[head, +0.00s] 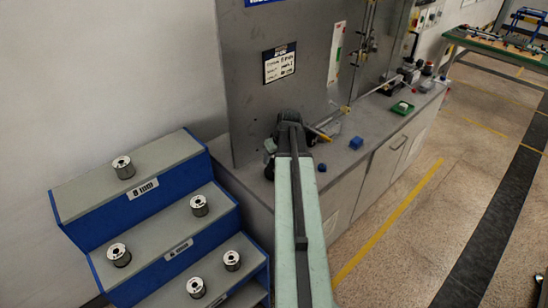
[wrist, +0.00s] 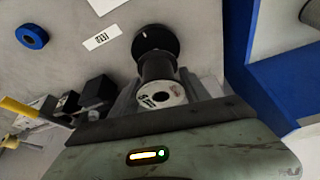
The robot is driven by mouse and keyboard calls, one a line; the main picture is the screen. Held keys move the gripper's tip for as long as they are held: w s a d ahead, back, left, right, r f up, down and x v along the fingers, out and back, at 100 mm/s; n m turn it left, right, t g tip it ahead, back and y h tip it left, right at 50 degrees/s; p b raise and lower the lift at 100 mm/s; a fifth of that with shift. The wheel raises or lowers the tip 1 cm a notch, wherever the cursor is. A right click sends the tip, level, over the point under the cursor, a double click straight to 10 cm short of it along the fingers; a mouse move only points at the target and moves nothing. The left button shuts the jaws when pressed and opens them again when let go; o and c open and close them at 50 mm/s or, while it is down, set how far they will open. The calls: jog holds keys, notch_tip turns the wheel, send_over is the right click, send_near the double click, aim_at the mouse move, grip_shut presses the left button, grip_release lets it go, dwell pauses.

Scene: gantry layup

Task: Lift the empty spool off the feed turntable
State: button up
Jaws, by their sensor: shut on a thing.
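In the wrist view my gripper (wrist: 157,82) is closed around a spool between its two grey fingers. The spool (wrist: 161,95) shows a pale, labelled end with a hole, facing the camera, and a dark grey barrel; no wound material is clear on it. A black round disc (wrist: 155,41) with a small white mark is at the barrel's far end. I cannot tell whether this disc is the turntable or part of the spool, or whether the spool is clear of its seat. In the head view my arm hides the gripper's jaws and the spool.
A blue stepped rack (head: 162,218) with several spools stands at the left. The grey bench (head: 345,178) carries a blue block (head: 356,143) and a green tray (head: 402,108). A blue ring (wrist: 32,37) lies near a white label (wrist: 101,37). Open floor is at the right.

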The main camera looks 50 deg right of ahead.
jog(key=shift+r+p, duration=2.2)
jog(key=shift+r, duration=0.15)
jog(key=shift+r+p, duration=1.75)
